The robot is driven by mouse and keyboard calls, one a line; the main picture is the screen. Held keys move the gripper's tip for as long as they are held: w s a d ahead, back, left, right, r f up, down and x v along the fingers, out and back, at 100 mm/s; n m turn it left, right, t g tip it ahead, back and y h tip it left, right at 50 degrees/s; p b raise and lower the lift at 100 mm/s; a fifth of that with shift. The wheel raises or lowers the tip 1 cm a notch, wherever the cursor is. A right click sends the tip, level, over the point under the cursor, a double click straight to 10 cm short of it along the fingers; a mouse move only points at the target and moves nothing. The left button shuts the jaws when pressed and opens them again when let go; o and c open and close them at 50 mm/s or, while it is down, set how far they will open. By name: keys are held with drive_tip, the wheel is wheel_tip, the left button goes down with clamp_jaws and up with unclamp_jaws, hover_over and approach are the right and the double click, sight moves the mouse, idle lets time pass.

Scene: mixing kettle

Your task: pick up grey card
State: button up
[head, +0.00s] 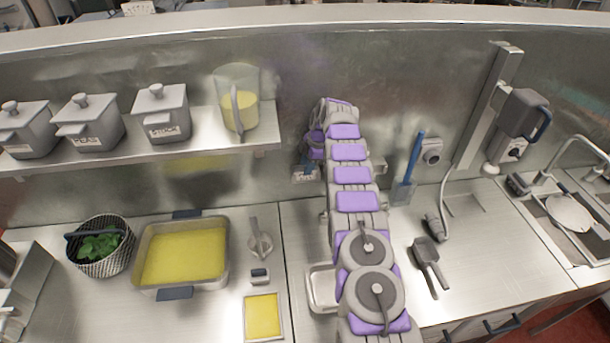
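My grey and purple arm reaches from the bottom middle up toward the steel back wall. My gripper (311,152) is at its far end, mostly hidden behind the arm, and I cannot see whether its fingers are open or shut. A small grey piece (304,174) with dark marks, possibly the grey card, shows just below the gripper, left of the arm. I cannot tell whether the gripper touches it.
A shelf (205,143) holds lidded canisters (92,122) and a jug (238,103). The counter (100,300) bears a herb basket (102,246), yellow-filled trays (184,256) (263,316) and a dark scoop (429,260). A blue-handled spatula (410,172) stands right of my arm.

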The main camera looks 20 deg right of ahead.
drive_tip(key=shift+d+f, duration=0.15)
drive_tip(key=shift+d, duration=0.1)
drive_tip(key=shift+a, duration=0.15)
clamp_jaws()
idle(0.6)
